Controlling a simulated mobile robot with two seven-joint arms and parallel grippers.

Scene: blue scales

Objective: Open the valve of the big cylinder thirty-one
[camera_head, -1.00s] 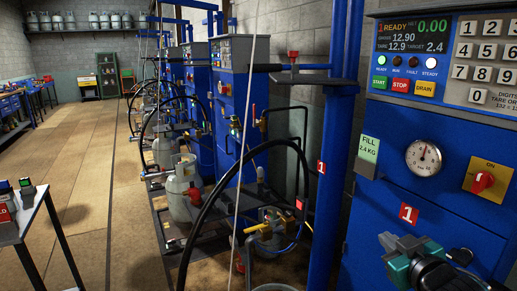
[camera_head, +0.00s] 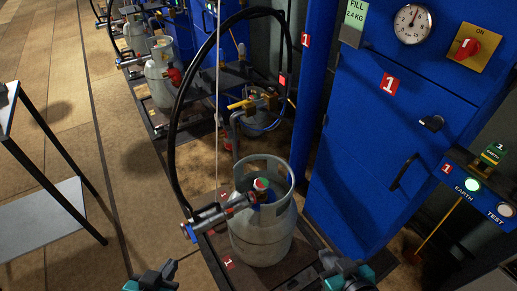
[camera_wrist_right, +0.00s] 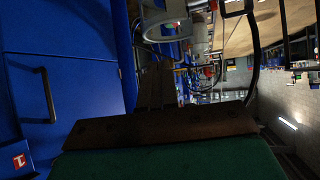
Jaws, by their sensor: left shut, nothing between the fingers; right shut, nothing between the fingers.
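A big grey cylinder (camera_head: 258,240) with a collar stands upright on a low scale platform marked with a red 1. A number thirty-one on it is not readable. Its valve (camera_head: 262,185), with a red and green top, sits inside the collar opening. A grey and red filling coupling (camera_head: 215,213) meets the valve from the left. My left gripper (camera_head: 168,270) is low, left of the cylinder, shut and empty. My right gripper (camera_head: 330,264) is low, right of it, shut and empty. Both are apart from the valve. Part of a pale collar shows in the right wrist view (camera_wrist_right: 165,14).
A black hose (camera_head: 175,130) arches over the cylinder's left side. A blue cabinet (camera_head: 350,150) marked 1 stands close on the right, with an earth and test panel (camera_head: 480,190). Another cylinder (camera_head: 160,75) stands behind. A table (camera_head: 45,215) is at left; the floor between is clear.

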